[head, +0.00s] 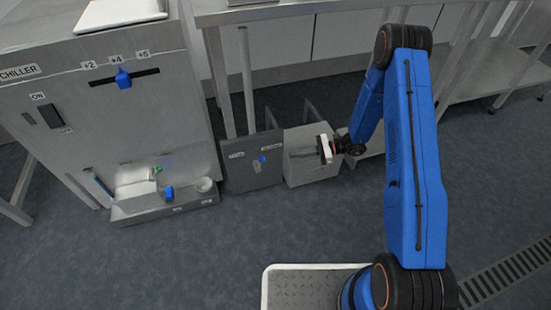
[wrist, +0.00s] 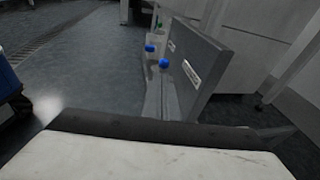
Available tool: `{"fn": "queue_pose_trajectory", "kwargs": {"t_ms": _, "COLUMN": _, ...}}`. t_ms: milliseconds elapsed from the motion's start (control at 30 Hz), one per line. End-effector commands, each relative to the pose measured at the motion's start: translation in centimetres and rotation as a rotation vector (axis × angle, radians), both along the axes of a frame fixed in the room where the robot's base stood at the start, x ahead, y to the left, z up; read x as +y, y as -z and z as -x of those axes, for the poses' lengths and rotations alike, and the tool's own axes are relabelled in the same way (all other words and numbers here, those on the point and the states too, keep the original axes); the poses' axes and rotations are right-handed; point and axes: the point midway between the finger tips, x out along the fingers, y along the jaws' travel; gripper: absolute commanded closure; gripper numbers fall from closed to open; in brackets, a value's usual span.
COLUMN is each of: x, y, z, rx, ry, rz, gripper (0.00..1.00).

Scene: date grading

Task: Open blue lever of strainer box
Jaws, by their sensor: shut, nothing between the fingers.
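The strainer box is a low unit with a dark grey front panel (head: 247,178) standing on the floor right of the chiller. Its blue lever (head: 262,160) sits on that panel, between two small white labels. In the wrist view the panel (wrist: 205,70) is seen nearly edge-on, and a blue knob (wrist: 165,63) stands out from its face. My gripper (head: 297,155) is shut and empty, to the right of the lever and apart from it, in front of a light grey box. My gripper's white and dark body fills the bottom of the wrist view; its fingertips are not visible there.
The chiller (head: 130,135) stands at the left, with a blue slider (head: 123,77) and a low ledge bearing a blue handle (head: 168,192) and a white cup (head: 205,185). A light grey box (head: 312,171) adjoins the dark panel. The floor in front is clear.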

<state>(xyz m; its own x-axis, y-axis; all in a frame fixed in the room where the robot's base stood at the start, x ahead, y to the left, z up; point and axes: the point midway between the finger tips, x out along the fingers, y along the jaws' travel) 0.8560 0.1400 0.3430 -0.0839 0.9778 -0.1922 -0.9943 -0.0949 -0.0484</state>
Motion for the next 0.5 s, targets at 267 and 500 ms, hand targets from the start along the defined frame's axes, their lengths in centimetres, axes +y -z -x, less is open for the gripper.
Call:
{"fn": "queue_pose_trajectory", "kwargs": {"t_ms": 267, "x": -3.4, "y": 2.6, "z": 3.1, "rx": 0.046, "ry": 0.237, "rz": -0.043, "gripper": 1.0}}
{"fn": "queue_pose_trajectory", "kwargs": {"t_ms": 500, "x": -3.8, "y": 2.8, "z": 3.5, "rx": 0.047, "ry": 0.266, "rz": -0.045, "gripper": 1.0}}
